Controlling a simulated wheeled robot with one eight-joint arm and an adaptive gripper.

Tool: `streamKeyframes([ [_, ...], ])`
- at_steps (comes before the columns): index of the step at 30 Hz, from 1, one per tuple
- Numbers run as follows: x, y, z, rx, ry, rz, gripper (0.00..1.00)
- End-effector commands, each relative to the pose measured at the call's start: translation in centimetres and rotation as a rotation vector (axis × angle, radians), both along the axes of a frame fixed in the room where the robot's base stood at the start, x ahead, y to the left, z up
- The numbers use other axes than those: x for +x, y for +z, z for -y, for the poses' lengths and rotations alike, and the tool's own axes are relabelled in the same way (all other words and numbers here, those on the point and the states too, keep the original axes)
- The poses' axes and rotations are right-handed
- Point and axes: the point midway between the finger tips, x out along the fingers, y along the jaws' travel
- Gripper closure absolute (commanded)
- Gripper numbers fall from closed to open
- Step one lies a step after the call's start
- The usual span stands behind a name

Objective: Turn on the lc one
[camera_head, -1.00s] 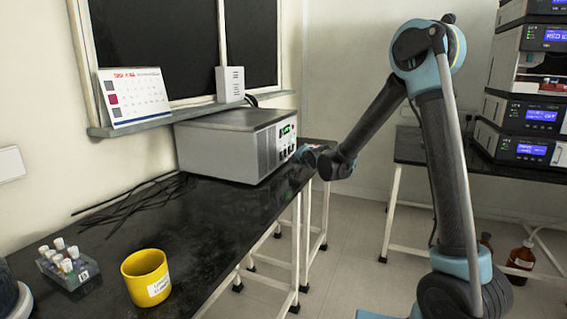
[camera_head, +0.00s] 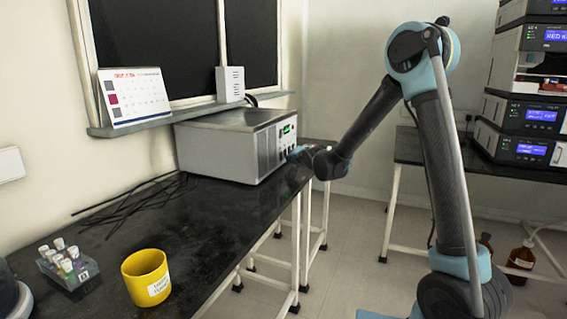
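My gripper (camera_head: 302,154) is at the front panel of a grey box-shaped instrument (camera_head: 218,152) on the black bench. The panel has a small lit green display (camera_head: 287,129) and dark knobs or switches below it. The gripper is close to the panel's lower right; I cannot tell whether it touches. Its fingers are too small and dark to tell open from shut. At the right edge stand stacked dark and white instrument modules with lit blue displays, including a lower one (camera_head: 522,147) and one above it (camera_head: 541,116). Their small labels are too blurred to read surely.
The black bench (camera_head: 200,230) holds loose dark cables (camera_head: 135,205), a yellow labelled cup (camera_head: 147,278) and a rack of capped vials (camera_head: 68,268). A calendar (camera_head: 133,97) and a white box (camera_head: 230,84) stand on the sill. A brown bottle (camera_head: 521,259) stands on the floor.

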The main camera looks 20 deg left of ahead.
Motion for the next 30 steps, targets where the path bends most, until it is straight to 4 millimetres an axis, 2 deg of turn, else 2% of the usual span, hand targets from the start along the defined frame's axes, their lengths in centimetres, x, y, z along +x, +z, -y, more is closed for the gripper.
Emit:
streamKeyframes([
  [20, 0.01, 0.01, 0.0, 0.0, 0.0, 0.0, 1.0],
  [30, -0.02, 0.02, -0.82, -0.001, 0.0, 0.001, 1.0],
])
